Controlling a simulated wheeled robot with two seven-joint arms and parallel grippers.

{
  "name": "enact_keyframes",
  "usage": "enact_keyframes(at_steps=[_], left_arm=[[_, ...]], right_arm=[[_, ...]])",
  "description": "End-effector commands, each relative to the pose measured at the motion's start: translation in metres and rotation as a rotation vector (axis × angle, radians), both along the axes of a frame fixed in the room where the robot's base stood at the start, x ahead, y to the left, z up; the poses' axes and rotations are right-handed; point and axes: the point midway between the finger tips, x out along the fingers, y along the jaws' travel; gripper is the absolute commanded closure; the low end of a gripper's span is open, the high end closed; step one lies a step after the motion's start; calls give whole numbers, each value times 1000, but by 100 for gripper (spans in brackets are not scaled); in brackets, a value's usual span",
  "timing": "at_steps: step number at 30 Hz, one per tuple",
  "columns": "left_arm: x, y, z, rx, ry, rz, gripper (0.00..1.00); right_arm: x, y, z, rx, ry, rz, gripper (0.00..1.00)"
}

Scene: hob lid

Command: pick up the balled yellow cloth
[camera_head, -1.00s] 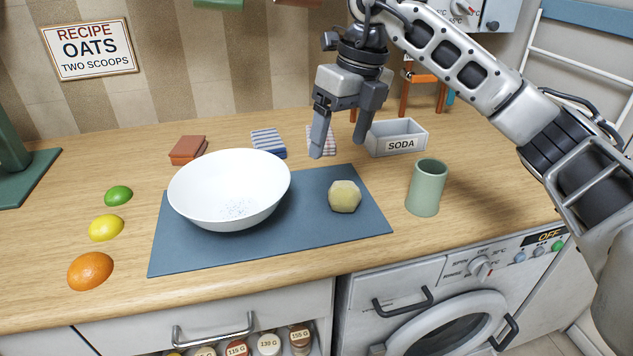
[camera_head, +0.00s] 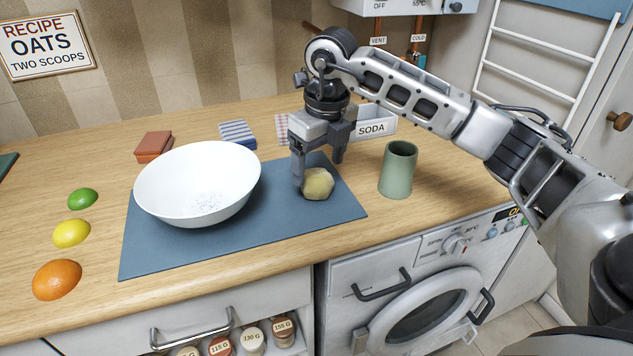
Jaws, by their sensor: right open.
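The balled yellow cloth (camera_head: 318,184) is a small, rounded, pale yellow lump. It lies on the right part of the blue mat (camera_head: 270,230), right of the white bowl (camera_head: 197,183). My right gripper (camera_head: 318,172) points down over the cloth from behind, with its jaws apart. One finger is at the cloth's left edge and overlaps it in the picture; I cannot tell whether they touch. The other finger is behind and to the right, higher in the picture. My left gripper is not in view.
A green cup (camera_head: 398,170) stands close on the right. Behind are the SODA box (camera_head: 376,126), partly hidden by my arm, a striped folded cloth (camera_head: 237,134) and a reddish-brown block (camera_head: 154,145). A lime, a lemon and an orange (camera_head: 57,279) lie at the left.

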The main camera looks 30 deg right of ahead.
Motion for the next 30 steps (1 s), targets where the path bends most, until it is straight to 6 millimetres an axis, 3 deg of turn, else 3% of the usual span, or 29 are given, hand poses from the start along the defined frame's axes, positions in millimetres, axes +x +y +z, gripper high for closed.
enact_keyframes(at_steps=[6,15,16,21,30], left_arm=[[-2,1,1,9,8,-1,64],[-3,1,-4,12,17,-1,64],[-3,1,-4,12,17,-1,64],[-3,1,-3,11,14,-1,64],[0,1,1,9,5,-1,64]], right_arm=[[-1,5,-32,1,3,0,23],[0,5,-39,1,0,0,23],[0,5,-39,1,0,0,25],[0,5,-39,1,0,0,69],[0,5,-38,1,0,0,69]])
